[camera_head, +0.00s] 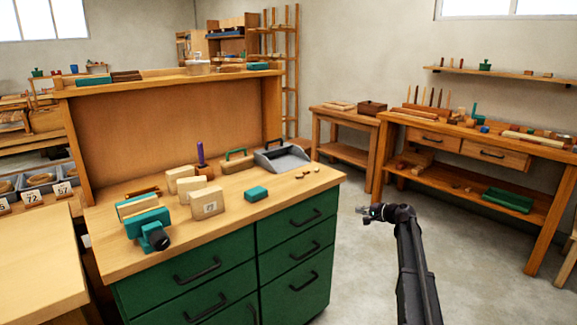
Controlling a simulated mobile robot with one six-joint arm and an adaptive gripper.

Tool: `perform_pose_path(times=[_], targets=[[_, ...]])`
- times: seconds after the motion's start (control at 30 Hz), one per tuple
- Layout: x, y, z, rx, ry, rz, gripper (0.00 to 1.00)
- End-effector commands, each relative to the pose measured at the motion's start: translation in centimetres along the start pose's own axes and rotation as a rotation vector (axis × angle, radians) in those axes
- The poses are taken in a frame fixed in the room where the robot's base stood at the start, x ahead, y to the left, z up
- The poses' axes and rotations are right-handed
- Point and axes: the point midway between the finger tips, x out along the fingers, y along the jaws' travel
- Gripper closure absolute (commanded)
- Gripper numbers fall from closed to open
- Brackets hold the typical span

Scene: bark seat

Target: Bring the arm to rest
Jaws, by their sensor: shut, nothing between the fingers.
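My gripper (361,211) is at the end of my dark arm, which rises from the bottom right of the head view. It is shut and empty. It hangs in free air over the floor, just right of the green-drawered workbench (225,220), and touches nothing that I can see. The fingertips are small in this view and point left toward the bench's right end.
On the bench are a teal vise (152,236), wooden blocks (207,203), a teal block (256,193), a brush (237,162) and a grey dustpan (281,157). A second workbench (460,148) stands at the right. The floor (375,275) around my arm is clear.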

Motion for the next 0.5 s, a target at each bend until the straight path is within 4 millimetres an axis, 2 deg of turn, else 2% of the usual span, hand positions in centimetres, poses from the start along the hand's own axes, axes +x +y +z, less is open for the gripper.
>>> perform_pose_path(times=[0.17,0.37,0.5], targets=[[0.2,1.5,5.3,-0.073,-0.058,0.089,1.0],[-0.3,5.0,14.5,-0.221,-0.173,0.279,1.0],[-1.9,8.1,21.3,-0.343,-0.266,0.44,1.0]])
